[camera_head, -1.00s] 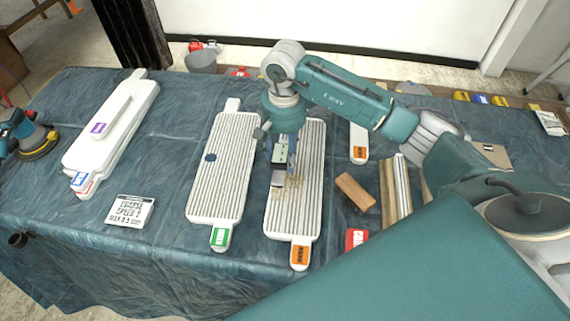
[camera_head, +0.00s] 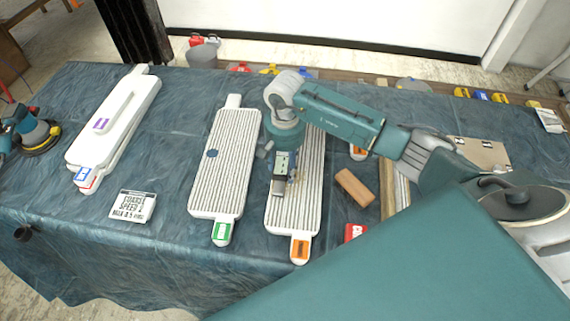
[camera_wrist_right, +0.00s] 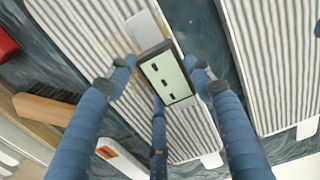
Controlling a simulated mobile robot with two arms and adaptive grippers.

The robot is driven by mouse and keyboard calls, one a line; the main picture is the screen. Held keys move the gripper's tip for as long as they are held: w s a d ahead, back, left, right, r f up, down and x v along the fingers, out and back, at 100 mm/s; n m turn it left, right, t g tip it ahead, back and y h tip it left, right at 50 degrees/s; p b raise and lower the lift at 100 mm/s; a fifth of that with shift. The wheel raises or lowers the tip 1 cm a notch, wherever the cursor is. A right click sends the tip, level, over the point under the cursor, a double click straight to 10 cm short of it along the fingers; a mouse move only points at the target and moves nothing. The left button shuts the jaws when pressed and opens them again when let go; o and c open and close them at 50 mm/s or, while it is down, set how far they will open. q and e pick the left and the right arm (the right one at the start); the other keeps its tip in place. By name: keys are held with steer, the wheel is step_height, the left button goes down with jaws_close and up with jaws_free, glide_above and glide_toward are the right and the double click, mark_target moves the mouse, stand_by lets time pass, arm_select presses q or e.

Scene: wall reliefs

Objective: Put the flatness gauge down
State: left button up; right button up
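The flatness gauge (camera_head: 281,163) has a pale green face with dark marks and a grey bar at one end. It is over the ribbed white panel with the orange tag (camera_head: 308,205). My right gripper (camera_head: 288,152) points down at it. In the right wrist view, the fingers of my right gripper (camera_wrist_right: 160,65) close on both sides of the gauge (camera_wrist_right: 165,78). I cannot tell whether the gauge touches the ribs.
Another ribbed panel with a green tag (camera_head: 222,170) lies to the left. A smooth white panel (camera_head: 85,150), a sign card (camera_head: 132,206) and a sander (camera_head: 35,135) are further left. A brown block (camera_head: 354,188) lies right. Bare cloth (camera_head: 165,160) shows between the left panels.

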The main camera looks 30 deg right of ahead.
mark_target(285, 166)
steer(key=o, duration=0.3)
steer(key=shift+o, duration=0.2)
steer(key=shift+r, duration=0.15)
step_height(285, 166, up, 12)
steer(key=b, duration=0.3)
stand_by(0.4)
